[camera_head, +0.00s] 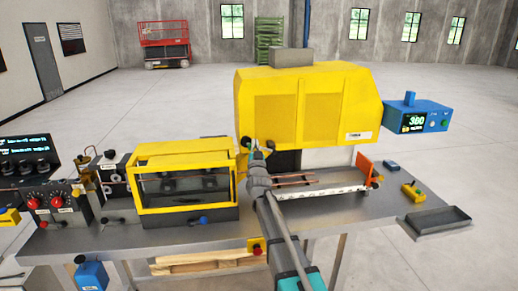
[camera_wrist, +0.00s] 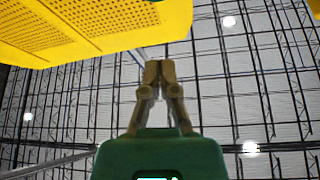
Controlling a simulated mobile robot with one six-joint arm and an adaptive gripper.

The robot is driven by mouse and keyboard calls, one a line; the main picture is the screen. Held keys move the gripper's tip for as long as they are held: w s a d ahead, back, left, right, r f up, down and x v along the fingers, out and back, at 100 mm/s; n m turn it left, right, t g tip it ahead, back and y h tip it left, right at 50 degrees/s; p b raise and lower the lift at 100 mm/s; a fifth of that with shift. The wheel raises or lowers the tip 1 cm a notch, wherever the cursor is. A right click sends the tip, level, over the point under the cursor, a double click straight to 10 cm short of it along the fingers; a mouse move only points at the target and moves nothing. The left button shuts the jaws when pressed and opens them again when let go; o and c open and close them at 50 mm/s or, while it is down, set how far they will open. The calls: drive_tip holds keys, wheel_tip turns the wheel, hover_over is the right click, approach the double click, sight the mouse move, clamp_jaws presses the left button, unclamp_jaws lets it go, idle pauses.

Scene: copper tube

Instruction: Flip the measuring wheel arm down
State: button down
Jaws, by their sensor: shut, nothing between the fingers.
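My gripper (camera_head: 257,146) is raised at the front left of the big yellow housing (camera_head: 300,105), near the right end of the yellow-framed guard box (camera_head: 188,172). In the wrist view my gripper (camera_wrist: 158,66) points up toward the ceiling with its two beige fingers together and empty. The yellow housing (camera_wrist: 90,28) fills the upper left of that view, apart from the fingers. I cannot clearly make out the measuring wheel arm; my wrist and forearm cover part of the bench beside the guard box. Small grey rollers (camera_head: 112,178) show left of the guard box.
A copper tube (camera_head: 295,180) lies over the pale trough right of my arm. An orange plate (camera_head: 364,171) stands at its end. A blue display box (camera_head: 416,116) is at the right, a dark tray (camera_head: 439,220) at the bench's right end. Control knobs (camera_head: 57,200) are at the left.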

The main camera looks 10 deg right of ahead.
drive_tip(key=shift+w+a+f+b, duration=0.1)
drive_tip(key=shift+w+f+b, duration=0.3)
drive_tip(key=shift+w, duration=0.25)
drive_tip(key=shift+w+a+f+b, duration=0.1)
drive_tip(key=shift+w+f+b, duration=0.2)
drive_tip(key=shift+w+b, duration=0.25)
drive_tip(key=shift+w+f+b, duration=0.35)
drive_tip(key=shift+w, duration=0.4)
drive_tip(key=shift+a+f+n, duration=0.25)
drive_tip(key=shift+a+n, duration=0.05)
drive_tip(key=shift+a, duration=0.1)
